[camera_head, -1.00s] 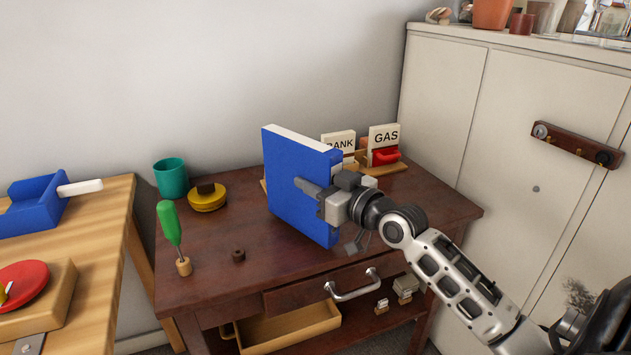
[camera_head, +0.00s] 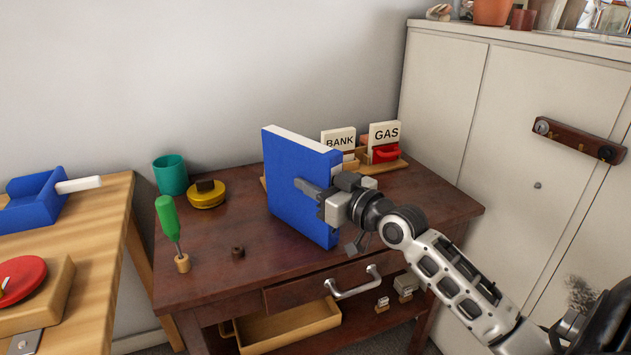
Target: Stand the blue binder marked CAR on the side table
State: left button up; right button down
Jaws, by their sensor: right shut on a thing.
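The blue binder (camera_head: 290,182) is upright at the middle of the dark wooden side table (camera_head: 215,262), with its broad blue face towards me and a white top edge. No CAR label shows on the sides I see. My right gripper (camera_head: 318,190) is shut on the binder near its right edge. The binder's lower edge looks at or very near the tabletop; I cannot tell whether it bears its weight there. My left gripper is not in view.
Behind the binder is a wooden holder (camera_head: 398,163) with cards marked BANK and GAS. A grey cabinet (camera_head: 440,85) stands right.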

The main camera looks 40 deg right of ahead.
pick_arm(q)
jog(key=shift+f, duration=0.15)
pick_arm(e)
jog(key=shift+f, duration=0.1)
jog(key=c, duration=0.9)
grip_release()
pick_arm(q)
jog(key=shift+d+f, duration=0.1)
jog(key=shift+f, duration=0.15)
pick_arm(e)
jog(key=shift+s+d, duration=0.4)
jog(key=shift+s, duration=2.25)
jog(key=shift+s+d, duration=0.45)
jog(key=shift+s, duration=2.15)
jog(key=shift+s+d, duration=0.4)
jog(key=shift+s, duration=2.25)
